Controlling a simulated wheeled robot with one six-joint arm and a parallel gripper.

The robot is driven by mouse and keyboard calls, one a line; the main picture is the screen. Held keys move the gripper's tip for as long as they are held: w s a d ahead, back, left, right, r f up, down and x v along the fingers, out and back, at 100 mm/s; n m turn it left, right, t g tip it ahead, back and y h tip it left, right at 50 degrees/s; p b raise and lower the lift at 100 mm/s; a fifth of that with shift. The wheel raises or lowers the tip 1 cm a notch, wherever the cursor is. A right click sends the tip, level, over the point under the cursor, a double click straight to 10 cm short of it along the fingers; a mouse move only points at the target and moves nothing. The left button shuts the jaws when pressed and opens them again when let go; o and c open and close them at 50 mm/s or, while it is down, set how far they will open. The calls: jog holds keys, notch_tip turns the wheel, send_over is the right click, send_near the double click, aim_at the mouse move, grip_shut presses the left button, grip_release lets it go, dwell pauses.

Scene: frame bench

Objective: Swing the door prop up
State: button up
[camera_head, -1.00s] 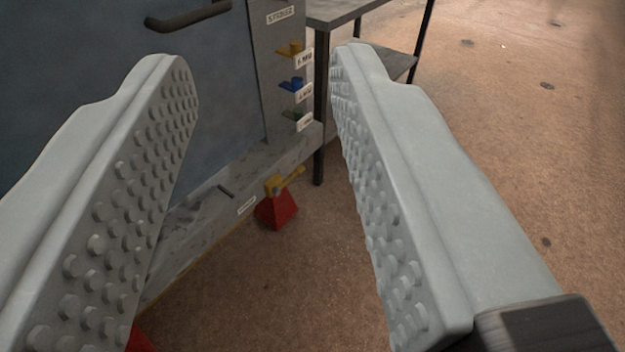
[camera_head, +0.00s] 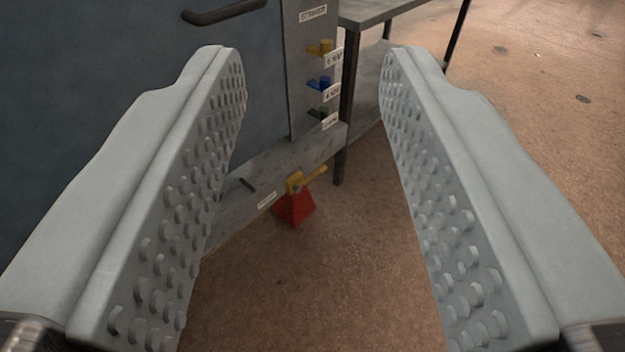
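The door prop appears to be the red wedge-shaped foot (camera_head: 294,207) with a yellow bracket and lever (camera_head: 306,180) above it, at the lower edge of the grey frame. The lever points right and slightly up. The foot hangs down at the floor; I cannot tell whether it touches it. The blue door (camera_head: 130,110) is at the left, against the frame, partly hidden by my left finger. My gripper (camera_head: 313,80) is open and empty. The prop shows between its two studded grey fingers, farther off and touching neither.
A dark handle (camera_head: 225,12) is on the door. Yellow (camera_head: 320,48), blue (camera_head: 320,83) and green (camera_head: 318,113) labelled knobs line the frame post. A grey table (camera_head: 375,12) with a lower shelf stands behind it. The brown floor (camera_head: 350,260) is clear in front and right.

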aim_at(321, 172)
jog(key=shift+o, duration=0.7)
jog(key=w+d+f+m, duration=0.1)
jog(key=w+f+m, duration=0.2)
jog(key=w+f, duration=0.55)
jog(key=w+f+m, duration=0.2)
jog(key=w+f, duration=0.4)
jog(key=w, duration=0.6)
jog(key=w+d+f+m, duration=0.1)
jog(key=w+f+m, duration=0.2)
jog(key=w+f, duration=0.65)
jog(key=w+f+m, duration=0.3)
jog(key=f, duration=0.9)
jog(key=w+d+f+m, duration=0.1)
jog(key=w+f+m, duration=0.15)
jog(key=f, duration=0.95)
jog(key=w+f+m, duration=0.3)
jog(key=f, duration=0.9)
jog(key=shift+g+y, duration=0.3)
jog(key=w, duration=0.5)
jog(key=w+f, duration=0.1)
jog(key=w, duration=0.5)
jog(key=w+f, duration=0.1)
jog(key=w, duration=0.5)
jog(key=shift+a, duration=0.1)
grip_shut()
